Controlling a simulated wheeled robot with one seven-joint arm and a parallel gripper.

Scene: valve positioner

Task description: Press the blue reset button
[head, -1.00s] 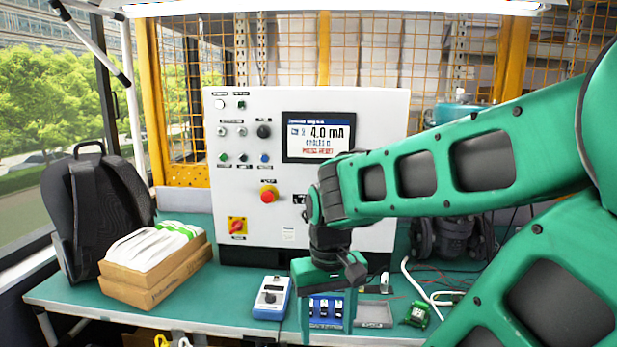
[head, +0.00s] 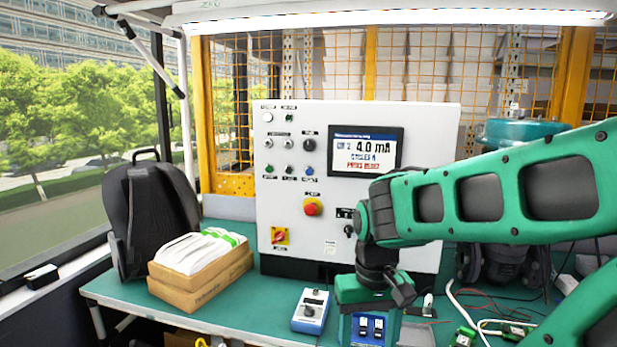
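The blue reset button (head: 309,170) is small and round. It sits at the right end of the lower control row on the white panel (head: 440,125), left of and below the screen. My gripper (head: 370,330) points down in front of the panel, to the right of the button and well below it, apart from it. Its green fingers appear spread, with a blue item (head: 368,328) visible between them; I cannot tell how far behind them it lies. The fingertips are near the bottom edge. The screen (head: 365,150) reads 4.0 mA, with a red line that seems to say press reset.
A red emergency knob (head: 312,207) and a red-yellow switch (head: 280,236) sit below the button. A blue-white handheld device (head: 311,311), cardboard boxes (head: 200,283) and a backpack (head: 150,220) stand on the green bench (head: 265,300). My arm covers the panel's lower right.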

